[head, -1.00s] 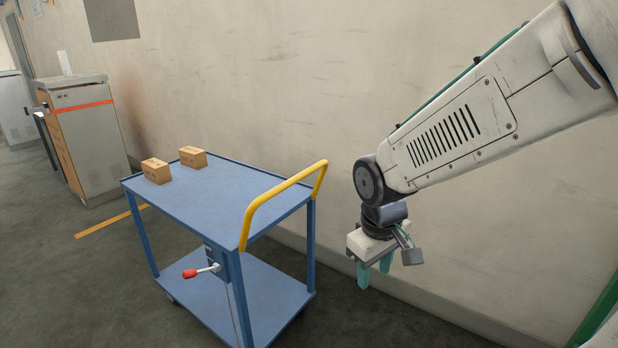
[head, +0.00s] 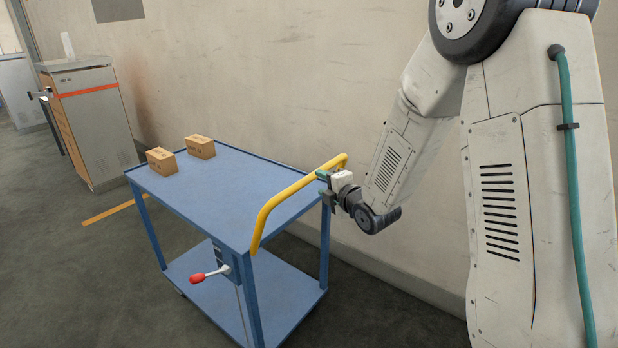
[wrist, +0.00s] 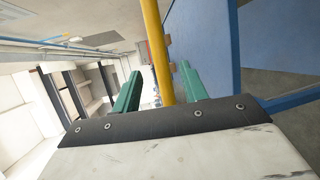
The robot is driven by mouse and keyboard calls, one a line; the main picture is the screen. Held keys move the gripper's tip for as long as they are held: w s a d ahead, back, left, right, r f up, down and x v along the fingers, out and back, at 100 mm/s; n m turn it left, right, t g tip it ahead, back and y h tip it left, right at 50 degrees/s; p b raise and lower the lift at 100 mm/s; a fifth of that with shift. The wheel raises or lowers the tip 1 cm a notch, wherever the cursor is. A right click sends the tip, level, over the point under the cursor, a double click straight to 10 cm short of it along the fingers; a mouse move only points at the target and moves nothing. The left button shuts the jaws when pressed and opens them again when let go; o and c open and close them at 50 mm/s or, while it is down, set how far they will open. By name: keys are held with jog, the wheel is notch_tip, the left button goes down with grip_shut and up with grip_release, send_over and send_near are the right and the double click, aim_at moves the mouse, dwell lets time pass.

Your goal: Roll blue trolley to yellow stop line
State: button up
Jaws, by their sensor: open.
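The blue trolley (head: 215,200) stands by the wall with a top deck and a lower shelf. Its yellow push handle (head: 285,200) rises at the near right end, and a red-knobbed lever (head: 209,274) sticks out below the deck. The yellow stop line (head: 108,213) lies on the floor beyond the trolley's far left side. My gripper (head: 325,178) is at the right part of the handle. In the wrist view the handle (wrist: 157,50) passes between the two green fingers (wrist: 158,92), which are open and apart from each other.
Two cardboard boxes (head: 161,161) (head: 200,147) sit on the trolley's far end. A grey cabinet (head: 93,120) with an orange stripe stands by the wall past the line. The wall runs close along the trolley's right side. Dark floor at the left is clear.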

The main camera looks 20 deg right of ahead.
aim_at(315, 178)
jog(key=shift+d+x, duration=0.15)
jog(key=shift+x, duration=1.65)
jog(key=shift+d+x, duration=0.2)
jog(key=shift+x, duration=1.6)
jog(key=shift+f, duration=0.1)
jog(key=shift+c, duration=0.3)
